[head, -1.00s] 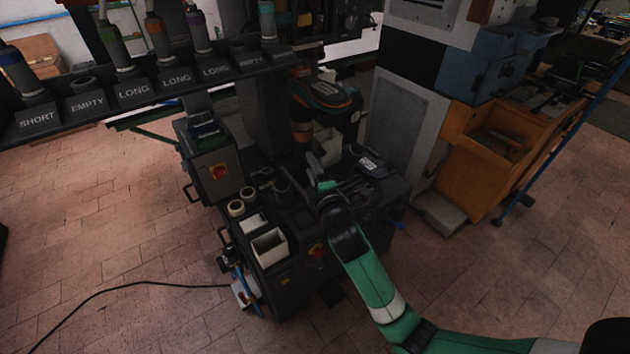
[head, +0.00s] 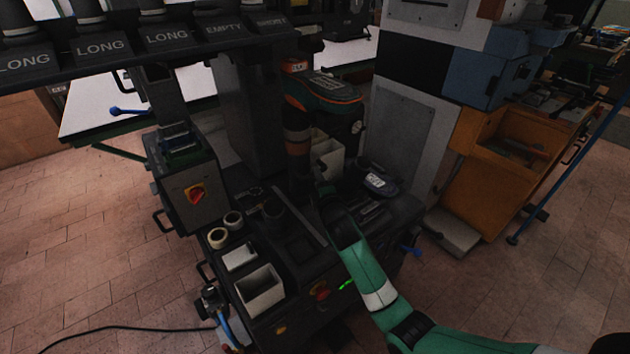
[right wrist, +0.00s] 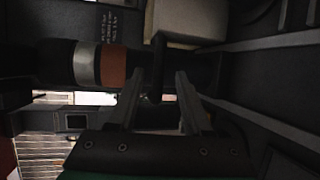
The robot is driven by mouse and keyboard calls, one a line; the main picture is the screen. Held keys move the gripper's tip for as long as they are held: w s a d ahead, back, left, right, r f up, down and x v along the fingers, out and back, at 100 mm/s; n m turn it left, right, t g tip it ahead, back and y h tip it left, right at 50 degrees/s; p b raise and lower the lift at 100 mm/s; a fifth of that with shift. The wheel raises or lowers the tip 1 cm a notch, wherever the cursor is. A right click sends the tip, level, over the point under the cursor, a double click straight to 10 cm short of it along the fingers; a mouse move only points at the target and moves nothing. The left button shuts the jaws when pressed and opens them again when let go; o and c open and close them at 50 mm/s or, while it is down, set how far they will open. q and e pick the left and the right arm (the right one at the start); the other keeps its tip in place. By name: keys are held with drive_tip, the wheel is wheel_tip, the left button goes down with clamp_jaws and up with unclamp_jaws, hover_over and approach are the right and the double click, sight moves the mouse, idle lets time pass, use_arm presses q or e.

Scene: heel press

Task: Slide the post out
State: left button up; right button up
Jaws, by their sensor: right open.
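A dark upright post (head: 297,132) with pale and orange-brown bands stands in the press below its green-and-orange head (head: 332,88). In the right wrist view the banded post (right wrist: 113,67) lies across the picture, ahead and left of the fingers. My right gripper (right wrist: 158,88) is open, with a finger on each side of a slim dark bar (right wrist: 158,62). I cannot tell whether they touch it. In the head view my right arm reaches to the press from the lower right, and its fingertips are too dark to make out. My left gripper is not in view.
A labelled rack (head: 140,45) hangs at the upper left. White bins (head: 260,290) and pale rings (head: 218,238) sit on the bench's front left. A grey machine column (head: 412,130) and an orange cabinet (head: 500,180) stand at the right.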

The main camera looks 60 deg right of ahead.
sight(308, 159)
drive_tip(key=b+x, duration=0.1)
drive_tip(key=x, duration=0.3)
drive_tip(key=shift+r, duration=0.1)
clamp_jaws()
idle(1.3)
